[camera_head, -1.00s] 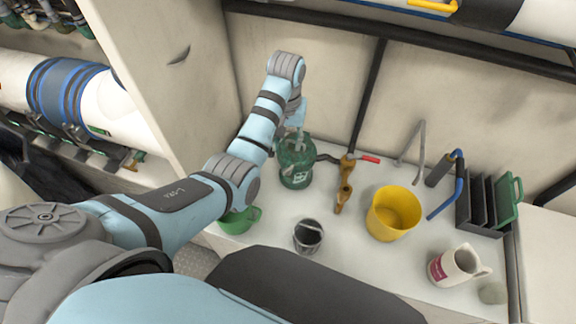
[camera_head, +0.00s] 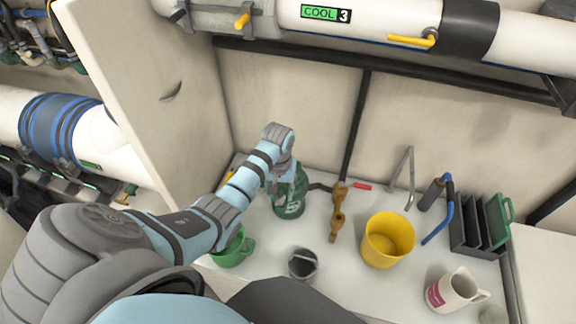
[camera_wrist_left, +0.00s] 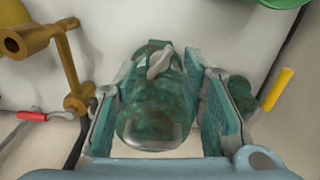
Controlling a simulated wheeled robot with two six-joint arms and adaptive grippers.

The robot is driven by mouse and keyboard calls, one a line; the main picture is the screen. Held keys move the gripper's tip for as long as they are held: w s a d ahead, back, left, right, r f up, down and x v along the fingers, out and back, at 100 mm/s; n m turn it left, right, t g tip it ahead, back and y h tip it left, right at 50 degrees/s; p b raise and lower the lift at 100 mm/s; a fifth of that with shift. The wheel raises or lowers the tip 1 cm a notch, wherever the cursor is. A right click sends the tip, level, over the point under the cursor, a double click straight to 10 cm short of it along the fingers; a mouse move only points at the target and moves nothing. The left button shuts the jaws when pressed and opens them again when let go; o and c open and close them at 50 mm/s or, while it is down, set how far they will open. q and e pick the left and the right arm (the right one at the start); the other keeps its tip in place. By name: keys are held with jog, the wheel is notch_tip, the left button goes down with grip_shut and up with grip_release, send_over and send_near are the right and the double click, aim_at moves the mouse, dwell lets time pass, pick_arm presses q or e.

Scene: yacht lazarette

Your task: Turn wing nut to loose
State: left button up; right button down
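A green, worn strainer-like body (camera_head: 290,205) stands on the white counter near the back wall. In the left wrist view the green body (camera_wrist_left: 155,100) carries a grey wing nut (camera_wrist_left: 160,61) with a slanted wing. The wing nut is not clear in the head view, where my gripper covers the top. My left gripper (camera_head: 280,180) is at the top of the green body. In the wrist view my left gripper (camera_wrist_left: 162,95) is open, with one teal-padded finger on each side of the green body and gaps visible. My right gripper is out of view.
A brass fitting (camera_head: 338,215) with a red-handled lever (camera_head: 362,187) is close on the right. A yellow bucket (camera_head: 388,241), a dark cup (camera_head: 303,264), a green mug (camera_head: 235,250), a white jug (camera_head: 453,290) and a rack (camera_head: 478,230) stand on the counter.

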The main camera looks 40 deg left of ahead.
aim_at(280, 198)
pick_arm(q)
notch_tip(280, 198, down, 3)
jog(key=shift+f+b, duration=0.15)
jog(key=shift+b, duration=1.05)
grip_shut()
jog(key=r+n+p, duration=0.1)
jog(key=p, duration=0.1)
jog(key=shift+s+d+p, duration=0.1)
jog(key=shift+s+p, duration=0.05)
jog(key=shift+p, duration=0.25)
jog(key=shift+f+n, duration=0.2)
jog(key=shift+n, duration=0.7)
jog(key=shift+w+f+n, duration=0.2)
jog(key=shift+n, duration=0.4)
